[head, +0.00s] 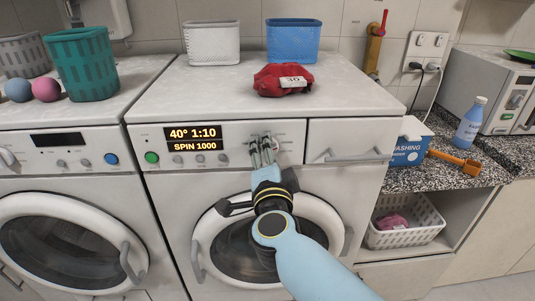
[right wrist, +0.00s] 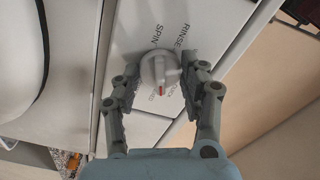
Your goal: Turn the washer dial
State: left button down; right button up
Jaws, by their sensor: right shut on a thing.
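The washer dial (right wrist: 158,68) is a round pale knob with a raised grip bar and a red mark. In the right wrist view the red mark points toward the bottom of the picture, with the words SPIN and RINSE printed above the knob. My right gripper (right wrist: 160,76) is shut on the dial, one finger on each side. In the head view my right gripper (head: 262,149) reaches the control panel of the middle washer (head: 225,165), and its fingers hide the dial. The lit display (head: 193,139) reads 40° 1:10 and SPIN 1000. My left gripper is not in view.
A green button (head: 152,157) and small knobs sit left of my gripper. A red cloth (head: 282,80), a white basket (head: 212,44) and a blue basket (head: 293,41) stand on the washer top. A drawer handle (head: 352,156) sticks out to the right.

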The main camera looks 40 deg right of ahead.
jog(key=shift+m, duration=1.2)
jog(key=o, duration=1.2)
jog(key=shift+c, duration=0.2)
